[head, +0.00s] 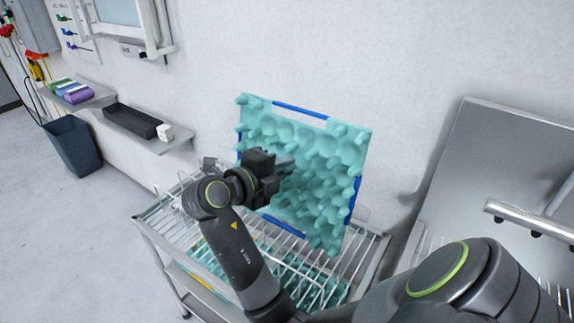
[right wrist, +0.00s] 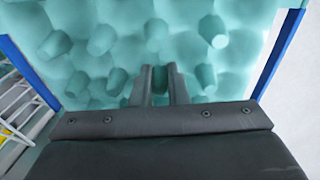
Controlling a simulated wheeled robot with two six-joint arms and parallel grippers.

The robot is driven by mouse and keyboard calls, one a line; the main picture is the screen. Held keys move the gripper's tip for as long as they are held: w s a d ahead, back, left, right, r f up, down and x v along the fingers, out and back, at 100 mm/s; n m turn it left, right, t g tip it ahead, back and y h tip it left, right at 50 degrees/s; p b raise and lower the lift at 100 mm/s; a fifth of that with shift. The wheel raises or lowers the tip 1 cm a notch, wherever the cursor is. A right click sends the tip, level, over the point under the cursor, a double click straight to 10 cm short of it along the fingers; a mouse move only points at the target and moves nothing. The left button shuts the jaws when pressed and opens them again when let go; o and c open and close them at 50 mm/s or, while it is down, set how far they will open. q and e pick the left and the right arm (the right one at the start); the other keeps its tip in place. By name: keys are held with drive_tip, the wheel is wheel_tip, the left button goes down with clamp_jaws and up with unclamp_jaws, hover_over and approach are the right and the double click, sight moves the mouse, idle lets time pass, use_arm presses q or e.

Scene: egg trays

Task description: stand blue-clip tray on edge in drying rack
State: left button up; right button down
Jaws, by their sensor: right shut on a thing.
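The teal egg tray (head: 326,152) with blue clips along its edges stands steeply over the wire drying rack (head: 165,222) in the head view. My right gripper (head: 283,170) is in front of the tray's bumpy face. In the right wrist view the gripper (right wrist: 159,82) is shut on one of the tray's pegs, and the tray (right wrist: 210,60) fills most of the picture. Blue clip strips run down both sides. The tray's lower edge reaches the rack's wires; whether it rests in a slot I cannot tell. My left gripper is not in view.
More teal trays (head: 250,262) lie on a level below the rack's wires. A white wall (head: 400,60) is behind the rack. A metal panel (head: 490,160) stands at the right. A wall shelf (head: 95,105) and a dark bin (head: 75,146) are at the left.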

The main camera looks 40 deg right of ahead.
drive_tip(key=b, duration=0.1)
hover_over(281, 224)
drive_tip(key=shift+w+d+f, duration=0.1)
drive_tip(key=shift+d+f, duration=0.05)
drive_tip(key=shift+f, duration=1.15)
drive_tip(key=shift+w+d+f, duration=0.1)
drive_tip(key=shift+d+f, duration=0.05)
drive_tip(key=shift+f, duration=1.15)
wheel_tip(281, 224, down, 13)
drive_tip(key=b, duration=1.5)
drive_tip(key=shift+r, duration=0.15)
drive_tip(key=c, duration=1.3)
unclamp_jaws()
drive_tip(key=shift+c, duration=0.2)
